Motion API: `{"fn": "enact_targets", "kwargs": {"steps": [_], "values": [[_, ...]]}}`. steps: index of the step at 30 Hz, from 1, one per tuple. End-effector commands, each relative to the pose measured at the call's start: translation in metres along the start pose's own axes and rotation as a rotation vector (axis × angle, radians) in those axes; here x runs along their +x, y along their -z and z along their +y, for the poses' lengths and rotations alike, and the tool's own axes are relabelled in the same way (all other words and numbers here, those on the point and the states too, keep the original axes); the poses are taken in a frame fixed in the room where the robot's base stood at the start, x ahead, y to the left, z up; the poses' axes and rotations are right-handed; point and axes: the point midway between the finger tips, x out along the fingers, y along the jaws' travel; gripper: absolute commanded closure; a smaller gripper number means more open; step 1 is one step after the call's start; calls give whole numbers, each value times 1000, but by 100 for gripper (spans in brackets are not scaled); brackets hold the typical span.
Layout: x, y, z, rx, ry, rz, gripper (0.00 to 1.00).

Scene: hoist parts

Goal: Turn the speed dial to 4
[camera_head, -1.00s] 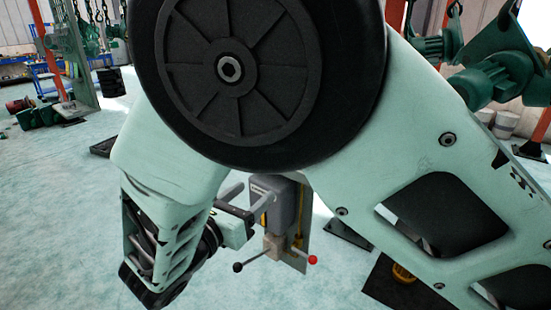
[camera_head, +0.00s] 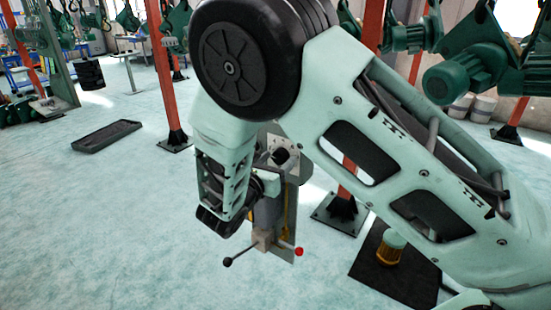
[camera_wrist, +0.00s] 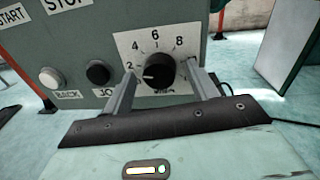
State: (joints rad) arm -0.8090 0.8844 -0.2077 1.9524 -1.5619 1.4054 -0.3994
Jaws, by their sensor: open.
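The speed dial is a round black knob (camera_wrist: 158,72) on a white numbered plate (camera_wrist: 128,46) in the wrist view. Its white mark points left, just below the printed 2; the 4 is up and left of the knob. My gripper (camera_wrist: 162,68) is open, with one grey finger on the left of the knob and one on the right. Whether the fingers touch the knob I cannot tell. The lower label of the plate is partly hidden by my gripper.
The grey-green panel (camera_wrist: 85,45) carries a white BACK button (camera_wrist: 50,78) and a black button (camera_wrist: 97,73) beside the dial. Open floor lies left, with a dark tray (camera_head: 106,136).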

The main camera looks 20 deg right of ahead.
Motion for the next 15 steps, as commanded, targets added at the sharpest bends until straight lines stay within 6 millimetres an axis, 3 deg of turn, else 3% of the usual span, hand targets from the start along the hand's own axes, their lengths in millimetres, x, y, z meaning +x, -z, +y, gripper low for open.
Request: {"fn": "enact_targets", "kwargs": {"steps": [8, 13, 15], "values": [[2, 0, 0, 0, -1, 0, 42], [1, 0, 0, 0, -1, 0, 84], [1, 0, 0, 0, -1, 0, 86]]}}
